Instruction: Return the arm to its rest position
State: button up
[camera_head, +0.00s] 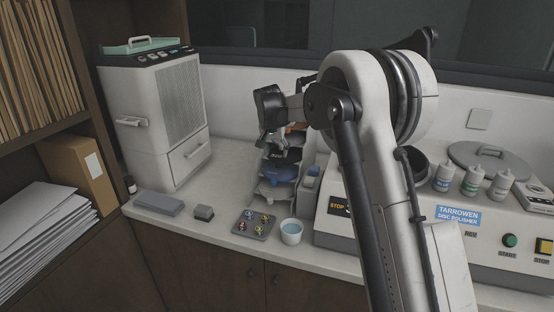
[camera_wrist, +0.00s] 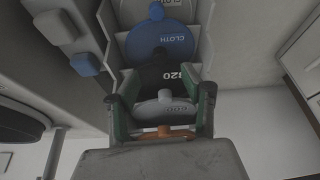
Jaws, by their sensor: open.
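My gripper (camera_head: 277,138) is high over the back of the counter, at the upper part of a stepped rack of discs (camera_head: 276,194). In the wrist view my gripper (camera_wrist: 163,97) has its two green-padded fingers apart. A grey disc with a knob (camera_wrist: 166,108) appears between them, with an orange piece (camera_wrist: 165,133) below it in the picture. I cannot tell whether the fingers touch the disc. A black disc marked "320" (camera_wrist: 168,76) and a blue disc marked "CLOTH" (camera_wrist: 160,42) sit in further slots. My arm reaches in from the right and partly hides the counter.
The disc polisher (camera_head: 455,232) with bottles and a round lid stands at the right, close to my arm. A tall white press (camera_head: 157,120) stands at the left. A small tray of coloured pieces (camera_head: 256,223) and a white cup (camera_head: 291,232) are at the front edge.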

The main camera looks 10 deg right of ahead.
jog(key=shift+v, duration=2.45)
jog(key=s+d+r+n+t+y+b, duration=0.1)
jog(key=s+r, duration=0.3)
jog(key=s, duration=0.9)
jog(key=s+d+r+n+b, duration=0.15)
jog(key=s+r, duration=0.35)
jog(key=s, duration=0.7)
jog(key=s+f+n, duration=0.1)
jog(key=s+f, duration=0.2)
jog(key=s, duration=0.5)
jog(key=s+f+t, duration=0.1)
jog(key=s+f, duration=0.3)
jog(key=s, duration=0.5)
jog(key=s+f+n+t+y, duration=0.1)
jog(key=s+f, duration=0.2)
jog(key=s, duration=0.5)
jog(key=shift+s+a+f+n, duration=0.25)
jog(key=shift+a+f+n, duration=0.05)
jog(key=shift+n, duration=0.05)
